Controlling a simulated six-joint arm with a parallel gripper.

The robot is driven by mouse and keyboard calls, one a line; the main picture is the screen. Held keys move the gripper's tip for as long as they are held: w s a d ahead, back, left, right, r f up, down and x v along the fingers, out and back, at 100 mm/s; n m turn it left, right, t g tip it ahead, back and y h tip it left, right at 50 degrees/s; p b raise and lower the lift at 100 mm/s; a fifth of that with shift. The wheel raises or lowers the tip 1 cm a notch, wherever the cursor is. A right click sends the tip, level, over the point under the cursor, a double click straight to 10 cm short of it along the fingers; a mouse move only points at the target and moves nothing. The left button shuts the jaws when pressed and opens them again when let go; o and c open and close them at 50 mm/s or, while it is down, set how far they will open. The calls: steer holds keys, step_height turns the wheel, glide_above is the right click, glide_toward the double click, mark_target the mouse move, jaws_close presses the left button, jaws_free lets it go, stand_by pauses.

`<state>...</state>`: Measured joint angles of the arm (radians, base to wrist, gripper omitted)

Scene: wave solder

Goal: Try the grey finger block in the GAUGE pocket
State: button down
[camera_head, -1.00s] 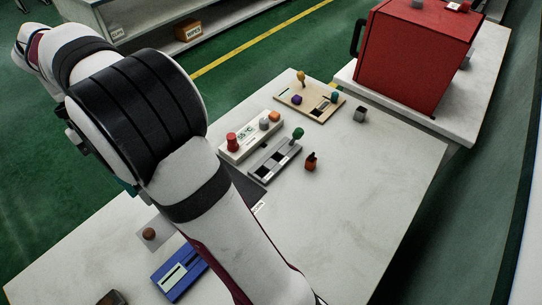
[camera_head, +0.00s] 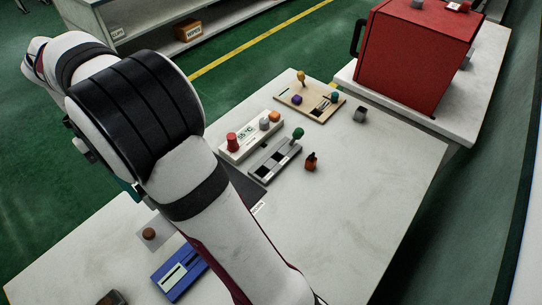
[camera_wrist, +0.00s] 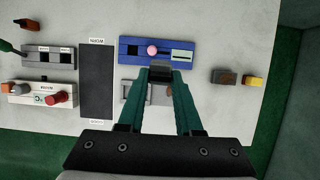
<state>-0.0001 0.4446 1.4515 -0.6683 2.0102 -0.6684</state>
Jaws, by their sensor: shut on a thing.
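In the wrist view, my gripper (camera_wrist: 161,74) has teal fingers shut on a small dark grey block (camera_wrist: 160,69), seen between the fingertips. The held block is just in front of a blue fixture (camera_wrist: 129,60); whether it touches anything below cannot be told. The blue fixture has a dark square pocket, a pink knob (camera_wrist: 152,49) and a pale slotted plate. It also shows in the head view (camera_head: 188,265). A grey fixture (camera_wrist: 48,66) with dark pockets lies at left. No GAUGE label is readable. In the head view, my arm hides the gripper and block.
A pale grey plate (camera_wrist: 132,92) lies below the fingers, partly hidden. A dark mat (camera_wrist: 96,80) lies to the left. A brown block (camera_wrist: 224,77) and a yellow block (camera_wrist: 253,80) sit at right. A red oven-like box (camera_head: 415,55) stands far off. The table's right side is largely clear.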

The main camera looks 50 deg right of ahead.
step_height(320, 180, down, 15)
steer(key=shift+r, duration=0.2)
stand_by(7.2)
